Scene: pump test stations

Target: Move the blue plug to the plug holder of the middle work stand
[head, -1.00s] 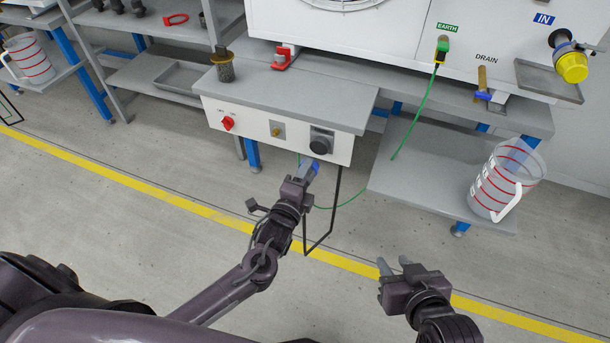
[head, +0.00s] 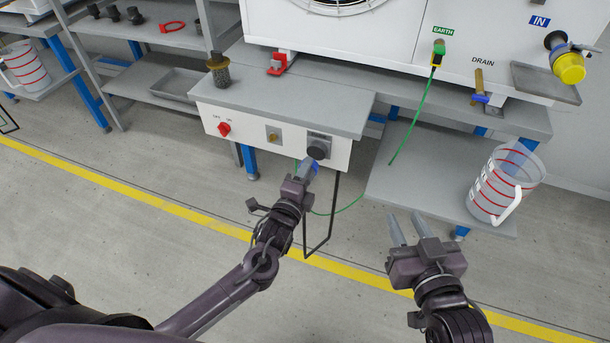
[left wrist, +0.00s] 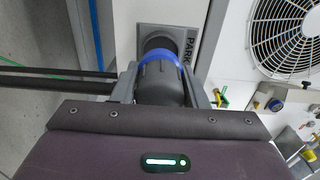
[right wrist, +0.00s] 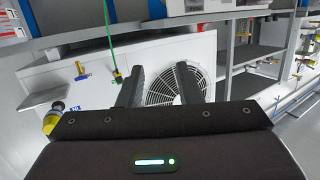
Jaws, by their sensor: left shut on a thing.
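The blue plug (head: 308,164) is in my left gripper (head: 305,171), below the front panel's right part. In the left wrist view the plug (left wrist: 160,82) shows a dark grey body with a blue ring between the two fingers. The plug holder (head: 318,150) is a black round socket on the white front panel of the middle work stand. In the left wrist view the holder (left wrist: 165,42) sits on a plate marked PARK, directly in front of the plug. I cannot tell whether the plug is seated in it. My right gripper (head: 405,224) is open and empty.
The panel also carries a red switch (head: 224,129). A dark cylindrical fitting (head: 219,72) and a red clamp (head: 277,65) are on the stand top. A green cable (head: 412,115) hangs from the EARTH point. A measuring jug (head: 503,184) stands on the lower shelf at right.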

